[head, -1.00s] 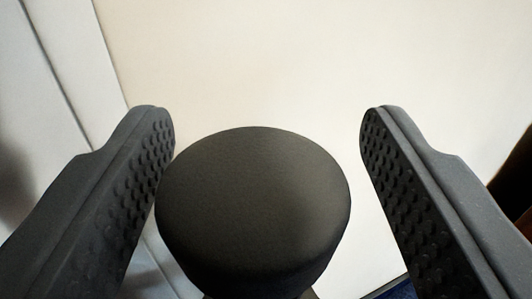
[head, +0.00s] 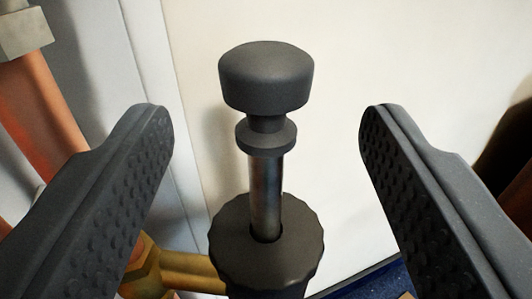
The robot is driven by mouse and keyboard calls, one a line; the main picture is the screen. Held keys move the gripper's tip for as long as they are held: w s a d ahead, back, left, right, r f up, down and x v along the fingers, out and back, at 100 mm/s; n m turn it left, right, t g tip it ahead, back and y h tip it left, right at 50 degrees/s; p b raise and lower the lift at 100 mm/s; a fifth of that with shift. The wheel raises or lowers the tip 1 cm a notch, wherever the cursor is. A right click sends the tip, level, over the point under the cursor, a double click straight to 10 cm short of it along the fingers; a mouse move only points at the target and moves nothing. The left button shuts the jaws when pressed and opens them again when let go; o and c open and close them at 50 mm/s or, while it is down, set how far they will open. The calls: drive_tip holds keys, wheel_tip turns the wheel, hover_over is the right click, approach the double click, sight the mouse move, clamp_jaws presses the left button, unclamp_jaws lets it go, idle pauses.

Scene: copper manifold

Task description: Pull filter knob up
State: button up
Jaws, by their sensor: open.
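The filter knob (head: 266,78) is a dark round cap with a smaller collar under it. It stands upright on a bare metal stem (head: 266,195), well above a dark ridged round base (head: 266,243). My gripper (head: 266,128) is open, with one dark studded finger on each side. The knob shows between the fingers and appears beyond their tips, with a clear gap on both sides. Neither finger touches the knob or the stem. The lower part of the base is cut off by the bottom edge of the picture.
A copper pipe (head: 42,112) with a metal fitting (head: 22,33) runs down the left side. A brass fitting (head: 148,270) sits low behind the left finger. A pale flat panel (head: 400,50) fills the background. A dark shape shows at the right edge.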

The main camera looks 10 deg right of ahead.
drive_tip(key=shift+s+a+p, duration=0.2)
drive_tip(key=shift+s+p, duration=0.05)
drive_tip(key=shift+s, duration=1.15)
drive_tip(key=shift+s+a+p, duration=0.15)
drive_tip(key=shift+s+p, duration=0.1)
drive_tip(key=shift+s, duration=1.15)
